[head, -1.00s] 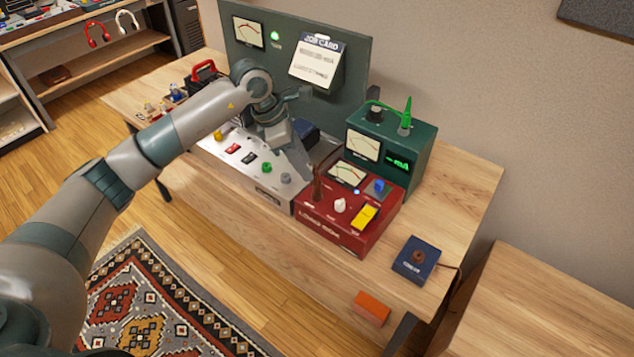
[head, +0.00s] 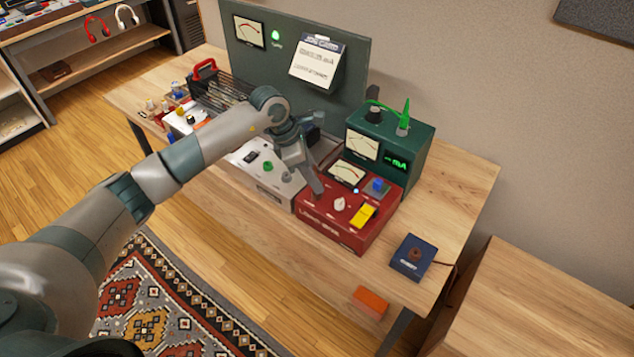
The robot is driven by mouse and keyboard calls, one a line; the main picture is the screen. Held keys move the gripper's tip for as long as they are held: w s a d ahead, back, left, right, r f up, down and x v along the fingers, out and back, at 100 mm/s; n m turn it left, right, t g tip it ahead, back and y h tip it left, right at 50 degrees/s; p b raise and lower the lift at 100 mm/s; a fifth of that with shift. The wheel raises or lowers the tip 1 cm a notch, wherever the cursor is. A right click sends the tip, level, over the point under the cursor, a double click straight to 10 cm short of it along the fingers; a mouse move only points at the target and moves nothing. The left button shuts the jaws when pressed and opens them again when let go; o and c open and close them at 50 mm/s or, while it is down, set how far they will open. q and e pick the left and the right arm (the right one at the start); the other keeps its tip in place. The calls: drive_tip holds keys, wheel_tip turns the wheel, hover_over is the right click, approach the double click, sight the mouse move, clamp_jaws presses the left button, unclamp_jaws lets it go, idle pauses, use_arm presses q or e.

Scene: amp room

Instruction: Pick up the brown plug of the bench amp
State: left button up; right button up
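My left gripper (head: 315,188) comes in from the left and points down over the left part of the red load box (head: 330,236). Only one finger side shows clearly, so its opening cannot be told. The upright brown plug that stood at this spot is hidden behind the gripper. Whether the fingers touch it cannot be seen. The light grey box (head: 265,192) with switches and knobs, which looks like the bench amp, stands left of the red box, partly under my arm. My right gripper is out of view.
A green meter box (head: 418,143) stands behind the red box. A green panel (head: 310,45) rises behind. Bare wood (head: 455,190) is free at the right.

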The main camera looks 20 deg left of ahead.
use_arm(q)
drive_tip(key=shift+p+x, duration=0.3)
drive_tip(key=shift+x, duration=0.9)
clamp_jaws()
